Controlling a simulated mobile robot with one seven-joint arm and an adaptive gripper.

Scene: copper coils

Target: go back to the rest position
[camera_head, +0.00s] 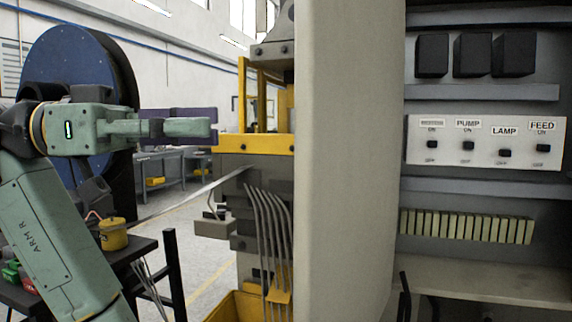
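My pale green arm comes up from the lower left and bends at a joint with a dark and yellow ring. My gripper (205,127) points right, level, in front of the yellow-edged machine (256,144). One green finger shows in front of a purple part, and they overlap from this side. The gap between the fingers is hidden, and nothing is clearly seen in the grip.
A grey cabinet with a switch panel (486,143) stands at the right behind a pale upright door (345,160). A blue coil wheel (70,90) stands behind my arm. A metal strip (185,196) runs into the machine. A yellow pot (113,236) sits on a dark table.

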